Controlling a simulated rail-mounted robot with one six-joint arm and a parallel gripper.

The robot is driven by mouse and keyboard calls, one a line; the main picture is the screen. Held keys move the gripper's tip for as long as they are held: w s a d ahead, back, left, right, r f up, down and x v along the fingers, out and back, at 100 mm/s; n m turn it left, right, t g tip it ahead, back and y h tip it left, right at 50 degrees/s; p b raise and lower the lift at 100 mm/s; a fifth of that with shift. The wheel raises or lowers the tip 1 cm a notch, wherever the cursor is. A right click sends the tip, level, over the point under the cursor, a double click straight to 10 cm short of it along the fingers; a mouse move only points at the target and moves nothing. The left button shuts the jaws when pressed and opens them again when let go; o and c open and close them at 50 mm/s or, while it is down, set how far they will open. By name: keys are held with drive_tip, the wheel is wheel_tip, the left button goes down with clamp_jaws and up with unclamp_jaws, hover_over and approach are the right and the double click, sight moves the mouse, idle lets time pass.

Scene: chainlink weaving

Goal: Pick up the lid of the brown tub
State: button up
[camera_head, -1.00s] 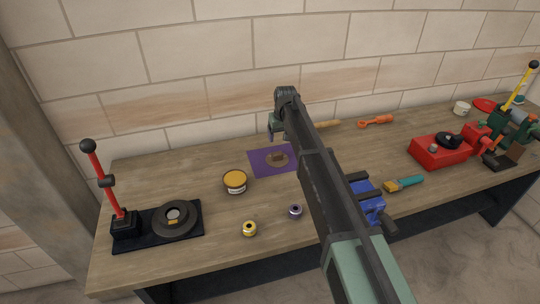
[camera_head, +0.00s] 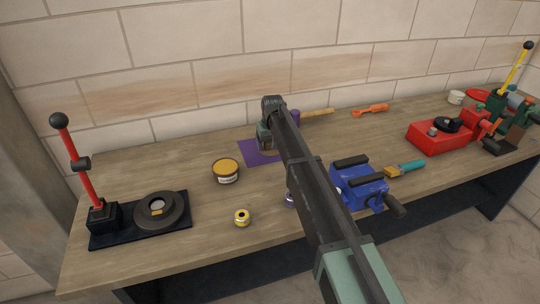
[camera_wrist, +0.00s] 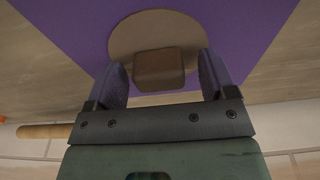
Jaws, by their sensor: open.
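A round brown lid (camera_wrist: 185,35) with a block-shaped brown knob (camera_wrist: 160,68) lies on a purple mat (camera_wrist: 235,25) in the wrist view. My gripper (camera_wrist: 162,75) is open, with one finger on each side of the knob and a gap on both sides. In the head view my gripper (camera_head: 266,140) is low over the purple mat (camera_head: 258,153), and the arm hides the lid. A small tub (camera_head: 226,176) with an orange-brown top and a pale label stands on the bench left of the mat.
A yellow ring-like piece (camera_head: 242,217) lies in front of the tub. A lever tool (camera_head: 82,170) stands at the left, and a blue vise (camera_head: 360,186) sits right of my arm. A wooden handle (camera_head: 318,113) lies behind the mat.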

drive_tip(key=shift+r, duration=0.15)
drive_tip(key=c, duration=1)
